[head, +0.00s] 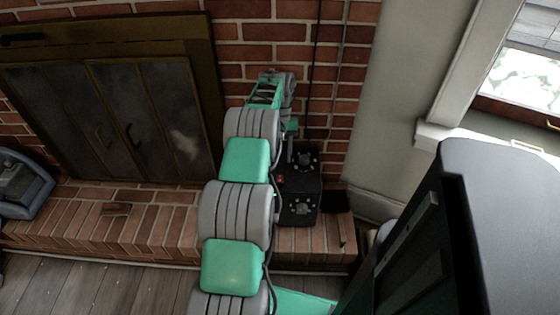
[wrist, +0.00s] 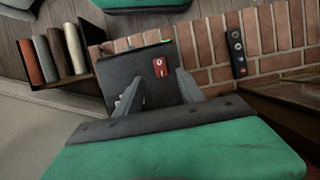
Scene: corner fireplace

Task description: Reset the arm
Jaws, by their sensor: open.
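My arm reaches over the brick hearth in the head view. My gripper shows at its far end in the wrist view (wrist: 157,84), its two fingers spread apart with nothing held between them. The fingers point at a black box (wrist: 138,72) with a red switch (wrist: 160,67). In the head view the black box (head: 300,188) stands on the hearth against the brick wall, partly hidden by my arm. I cannot tell whether the fingers touch the box.
A fireplace with closed doors (head: 130,120) is left of my arm. The brick hearth (head: 75,225) is mostly clear there. A dark object with buttons (wrist: 236,52) lies on the bricks. Several books (wrist: 60,52) stand at the left of the wrist view. A window (head: 525,70) is at right.

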